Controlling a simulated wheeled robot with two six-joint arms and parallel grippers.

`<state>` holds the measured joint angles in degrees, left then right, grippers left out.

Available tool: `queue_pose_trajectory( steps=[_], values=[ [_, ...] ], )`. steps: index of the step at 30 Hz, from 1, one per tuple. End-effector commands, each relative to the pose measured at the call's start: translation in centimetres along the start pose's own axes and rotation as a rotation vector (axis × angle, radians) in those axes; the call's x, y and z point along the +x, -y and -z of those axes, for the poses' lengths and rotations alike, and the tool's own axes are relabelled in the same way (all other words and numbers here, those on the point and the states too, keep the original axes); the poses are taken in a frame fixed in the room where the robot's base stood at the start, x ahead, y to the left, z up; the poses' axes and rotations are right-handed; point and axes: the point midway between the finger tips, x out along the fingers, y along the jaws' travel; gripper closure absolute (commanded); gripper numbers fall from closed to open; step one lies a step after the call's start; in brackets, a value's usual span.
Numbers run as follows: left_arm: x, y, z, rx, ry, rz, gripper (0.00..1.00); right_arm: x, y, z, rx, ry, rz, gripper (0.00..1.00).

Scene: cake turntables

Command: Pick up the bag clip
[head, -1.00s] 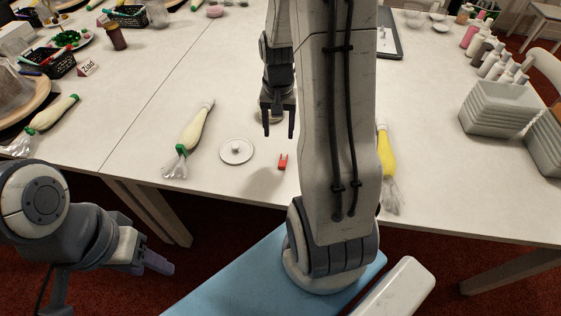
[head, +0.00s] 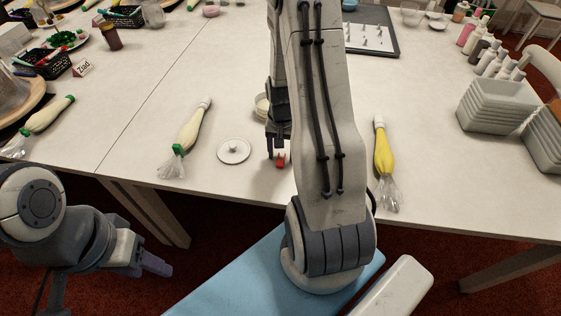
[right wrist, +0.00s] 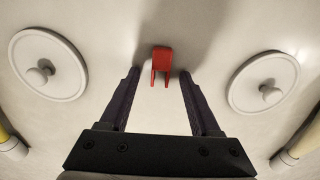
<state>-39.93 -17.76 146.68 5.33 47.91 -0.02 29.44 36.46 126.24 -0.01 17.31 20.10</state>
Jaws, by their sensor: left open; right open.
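The bag clip is a small red two-pronged piece (head: 281,160) lying on the white table, in front of my right arm's gripper. It also shows in the right wrist view (right wrist: 161,62), just beyond and between the fingertips. My right gripper (right wrist: 158,75) is open and empty, with its fingers on either side of the line to the clip; in the head view it (head: 277,153) hangs low by the clip, partly hidden by its own arm. My left gripper (head: 160,266) is at the lower left, beyond the table's front edge, over the red floor, and holds nothing visible.
A green-tied piping bag (head: 190,138) lies further left, a yellow one (head: 384,155) right. Grey stacked trays (head: 497,108) stand at right.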

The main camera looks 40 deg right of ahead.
Motion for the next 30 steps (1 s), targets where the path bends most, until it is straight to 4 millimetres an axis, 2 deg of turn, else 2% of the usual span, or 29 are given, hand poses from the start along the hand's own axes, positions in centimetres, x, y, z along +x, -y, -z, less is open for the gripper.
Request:
queue_pose_trajectory(
  steps=[5,8,10,11,23,26,30],
  values=[
    [0.0,0.0,0.0,0.000,0.000,0.000,0.50,0.0,0.0,0.0,0.000,-0.001,0.000,0.36],
    [0.0,0.0,0.0,0.000,0.000,0.000,0.50,0.0,0.0,0.0,0.000,-0.001,0.000,0.71],
    [0.0,0.0,0.0,0.000,0.000,0.000,0.50,0.0,0.0,0.0,0.000,-0.001,0.000,0.97],
    [0.0,0.0,0.0,0.000,0.000,0.000,0.50,0.0,0.0,0.0,0.000,-0.001,0.000,1.00],
    [0.0,0.0,0.0,0.000,0.000,0.000,0.50,-0.3,0.0,0.1,0.000,-0.001,0.001,1.00],
    [-0.1,0.0,0.0,0.000,0.000,0.000,0.50,-0.9,0.0,0.1,0.000,-0.002,0.001,1.00],
    [-0.1,0.0,0.0,0.000,0.000,0.000,0.50,-2.8,0.1,0.1,0.000,-0.005,0.002,1.00]
  ],
)
